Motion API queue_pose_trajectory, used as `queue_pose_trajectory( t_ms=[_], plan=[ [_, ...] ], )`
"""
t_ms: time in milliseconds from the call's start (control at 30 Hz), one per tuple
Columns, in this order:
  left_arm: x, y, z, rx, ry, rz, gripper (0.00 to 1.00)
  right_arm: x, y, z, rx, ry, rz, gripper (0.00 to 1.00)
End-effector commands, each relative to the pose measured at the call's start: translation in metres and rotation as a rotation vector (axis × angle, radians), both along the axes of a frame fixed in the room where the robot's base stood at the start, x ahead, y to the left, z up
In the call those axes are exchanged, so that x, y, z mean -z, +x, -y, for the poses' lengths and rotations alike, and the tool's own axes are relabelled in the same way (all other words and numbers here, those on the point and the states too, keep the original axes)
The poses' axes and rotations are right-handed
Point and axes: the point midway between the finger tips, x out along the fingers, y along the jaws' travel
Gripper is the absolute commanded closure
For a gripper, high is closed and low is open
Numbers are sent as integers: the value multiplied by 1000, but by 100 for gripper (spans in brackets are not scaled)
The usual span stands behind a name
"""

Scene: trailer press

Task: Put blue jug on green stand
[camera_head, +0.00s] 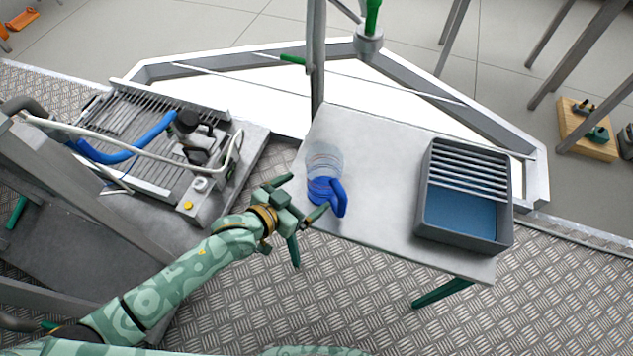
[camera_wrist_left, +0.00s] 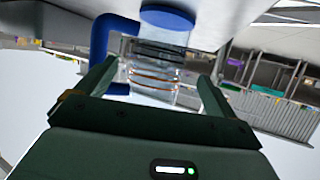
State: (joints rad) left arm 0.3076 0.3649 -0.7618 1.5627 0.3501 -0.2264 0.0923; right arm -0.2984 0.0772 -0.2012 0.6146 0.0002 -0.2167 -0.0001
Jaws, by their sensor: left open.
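The blue jug (camera_head: 325,185) has a clear body and a blue handle, and stands near the left edge of the grey table. In the left wrist view its clear body (camera_wrist_left: 152,72), a blue round end and the blue handle show beyond and between my fingers. My left gripper (camera_head: 308,194) is open and empty at the table's left edge, close to the jug, with its fingers pointing towards it. I cannot tell if a finger touches it. I cannot make out a green stand with certainty. My right gripper is not in view.
A grey tray (camera_head: 464,240) with slats and a blue floor takes up the table's right side. The grey table top (camera_head: 385,165) is bare between jug and tray. A metal post (camera_head: 317,70) rises behind the table. A slatted machine (camera_head: 150,150) with a blue hose stands left.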

Motion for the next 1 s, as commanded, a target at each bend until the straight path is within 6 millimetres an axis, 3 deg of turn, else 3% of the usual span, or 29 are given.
queue_pose_trajectory(
  t_ms=[100, 300, 900, 1000],
  plan=[
    [-15, -17, -15, 0, 0, 3, 7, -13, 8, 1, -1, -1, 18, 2],
    [-19, -32, -27, 1, 0, 0, 7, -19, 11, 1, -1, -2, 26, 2],
    [-17, -33, -28, 3, 4, 2, 7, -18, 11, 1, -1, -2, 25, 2],
    [-2, -33, -39, 0, 63, 1, 7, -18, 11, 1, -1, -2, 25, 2]
  ],
)
